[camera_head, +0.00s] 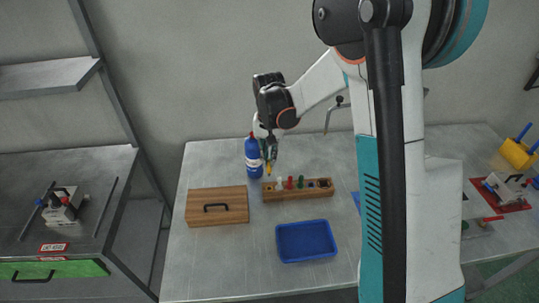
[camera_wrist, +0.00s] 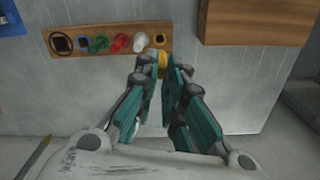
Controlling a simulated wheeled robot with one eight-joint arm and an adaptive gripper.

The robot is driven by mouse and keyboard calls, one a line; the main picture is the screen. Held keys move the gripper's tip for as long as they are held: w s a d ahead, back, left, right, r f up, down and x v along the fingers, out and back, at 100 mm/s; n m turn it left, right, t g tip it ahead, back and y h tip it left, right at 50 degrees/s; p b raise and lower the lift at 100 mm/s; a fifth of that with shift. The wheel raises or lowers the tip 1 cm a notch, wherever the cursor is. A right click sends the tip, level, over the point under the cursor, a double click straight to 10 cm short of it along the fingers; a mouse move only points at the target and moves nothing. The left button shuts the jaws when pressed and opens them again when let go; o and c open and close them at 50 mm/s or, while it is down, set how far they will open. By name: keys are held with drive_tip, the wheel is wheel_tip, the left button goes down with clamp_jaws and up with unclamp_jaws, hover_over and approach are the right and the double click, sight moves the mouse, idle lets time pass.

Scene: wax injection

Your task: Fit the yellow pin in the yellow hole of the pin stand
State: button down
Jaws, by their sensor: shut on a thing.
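The yellow pin (camera_wrist: 162,62) is held between the fingertips of my gripper (camera_wrist: 164,76), which is shut on it. In the head view the pin (camera_head: 269,170) hangs below my gripper (camera_head: 269,160), near the left end of the wooden pin stand (camera_head: 297,195). In the wrist view the stand (camera_wrist: 110,30) lies just beyond the fingertips, and its yellow hole (camera_wrist: 159,39) at the right end looks empty. White, red and green pins stand in the stand. I cannot tell the pin's exact height above the stand.
A blue bottle (camera_head: 253,158) with a red cap stands close to the left of my gripper. A wooden box (camera_head: 217,205) with a black handle lies left of the stand. A blue tray (camera_head: 306,226) lies in front. Bare table shows left of the tray.

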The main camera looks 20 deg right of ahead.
sight(269, 170)
idle(0.3)
drive_tip(key=shift+f+b, duration=2.4)
drive_tip(key=shift+f, duration=0.5)
drive_tip(key=shift+f+b, duration=1.7)
drive_tip(key=shift+b, duration=0.05)
drive_tip(key=c, duration=1.6)
unclamp_jaws()
drive_tip(key=shift+r, duration=0.1)
wheel_tip(269, 170, up, 12)
drive_tip(key=shift+f, duration=0.1)
